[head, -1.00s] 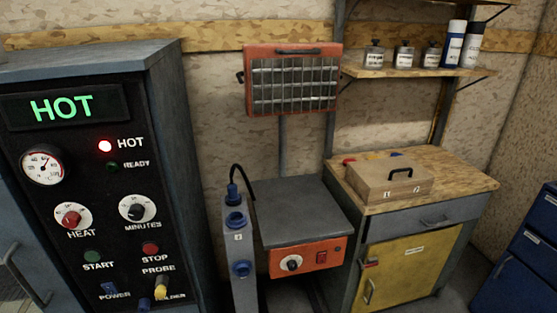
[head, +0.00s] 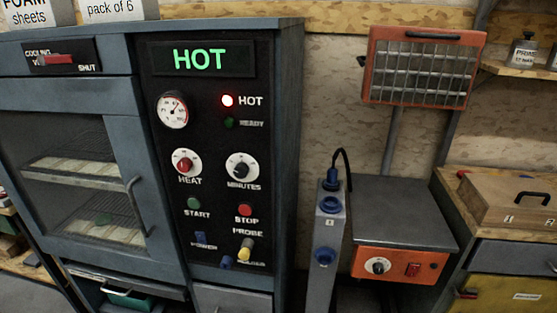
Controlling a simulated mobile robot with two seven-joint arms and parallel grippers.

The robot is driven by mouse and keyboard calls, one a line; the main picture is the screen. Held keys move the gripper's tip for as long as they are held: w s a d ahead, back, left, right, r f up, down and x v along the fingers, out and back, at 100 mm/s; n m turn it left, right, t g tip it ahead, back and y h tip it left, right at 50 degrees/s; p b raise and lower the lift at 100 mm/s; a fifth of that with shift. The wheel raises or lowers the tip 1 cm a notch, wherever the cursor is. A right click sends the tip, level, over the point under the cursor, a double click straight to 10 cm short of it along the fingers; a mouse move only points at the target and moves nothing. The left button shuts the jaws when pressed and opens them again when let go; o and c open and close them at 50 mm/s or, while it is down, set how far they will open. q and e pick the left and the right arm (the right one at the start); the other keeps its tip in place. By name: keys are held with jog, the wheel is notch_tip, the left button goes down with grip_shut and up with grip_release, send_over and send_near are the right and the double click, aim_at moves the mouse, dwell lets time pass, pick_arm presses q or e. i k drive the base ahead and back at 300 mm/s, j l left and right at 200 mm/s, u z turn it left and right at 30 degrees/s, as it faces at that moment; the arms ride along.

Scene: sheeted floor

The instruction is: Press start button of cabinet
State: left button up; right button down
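The cabinet (head: 290,90) is blue-grey with a black control panel on its right half. The green START button (head: 194,203) sits low on the panel, left of the red STOP button (head: 245,210). The display (head: 200,59) reads HOT in green. The red HOT lamp (head: 227,100) is lit and the READY lamp (head: 230,123) is dark. Below are a blue POWER switch (head: 199,238) and a yellow probe plug (head: 246,250). Neither gripper is in view.
The cabinet's glass door (head: 75,175) is closed, with racks inside. To the right stand a grey post with blue sockets (head: 325,245), an orange-fronted unit (head: 400,264), an orange-framed grille (head: 420,68) and a wooden case (head: 510,200) on a bench.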

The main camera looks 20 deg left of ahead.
aim_at(194, 203)
jog(key=u, duration=1.4)
